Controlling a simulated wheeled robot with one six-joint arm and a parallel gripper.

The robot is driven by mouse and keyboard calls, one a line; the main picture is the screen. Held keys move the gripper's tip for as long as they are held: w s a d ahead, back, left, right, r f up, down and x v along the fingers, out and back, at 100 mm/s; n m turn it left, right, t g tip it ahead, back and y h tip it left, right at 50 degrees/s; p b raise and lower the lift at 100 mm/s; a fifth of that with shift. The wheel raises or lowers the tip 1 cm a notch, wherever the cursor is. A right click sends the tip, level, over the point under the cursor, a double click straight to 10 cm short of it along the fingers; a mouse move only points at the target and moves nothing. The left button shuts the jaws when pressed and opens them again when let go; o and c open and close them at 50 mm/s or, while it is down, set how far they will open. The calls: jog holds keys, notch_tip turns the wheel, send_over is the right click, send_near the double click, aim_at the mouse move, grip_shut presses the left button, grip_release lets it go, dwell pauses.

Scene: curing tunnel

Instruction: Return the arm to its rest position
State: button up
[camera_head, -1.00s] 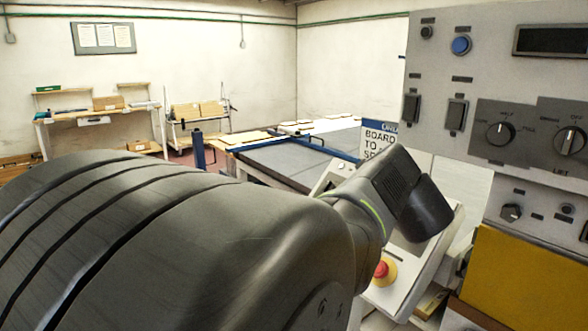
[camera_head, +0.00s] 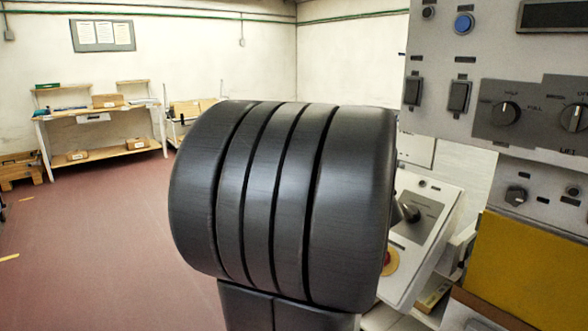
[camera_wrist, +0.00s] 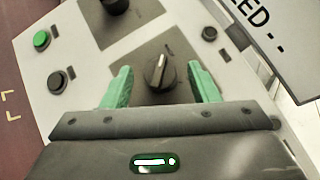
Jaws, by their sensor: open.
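My gripper (camera_wrist: 160,84) shows in the wrist view with its two green fingers apart. Nothing is visibly held, and I cannot tell how far the fingers are from the knob. In the head view, my large dark arm link fills the middle and hides the gripper. Behind its right edge is the slanted console (camera_head: 433,215), with part of a red and yellow stop button (camera_head: 390,262) showing.
The panel has a green button (camera_wrist: 41,39), black buttons and another knob (camera_wrist: 116,5). A tall grey control cabinet (camera_head: 470,40) with switches and a yellow lower panel (camera_head: 525,265) stands close on the right. A workbench (camera_head: 98,112) is at the back left. Red floor is clear at left.

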jog(key=shift+a+f+m+h+b, duration=0.15)
jog(key=shift+m+h+b, duration=0.3)
jog(key=shift+m+h, duration=0.6)
jog(key=shift+a+f+m+t+h+b, duration=0.15)
jog(key=shift+m+t+h+b, duration=0.3)
jog(key=shift+m+h, duration=1)
jog(key=shift+w+a+m+g+h, duration=0.1)
jog(key=shift+m+g+h, duration=0.25)
jog(key=shift+m+h, duration=0.85)
jog(key=shift+w+a+m+g+h, duration=0.1)
jog(key=shift+m+g+h, duration=0.3)
jog(key=shift+m, duration=1.5)
jog(key=shift+s+h, duration=0.1)
jog(key=shift+h, duration=0.2)
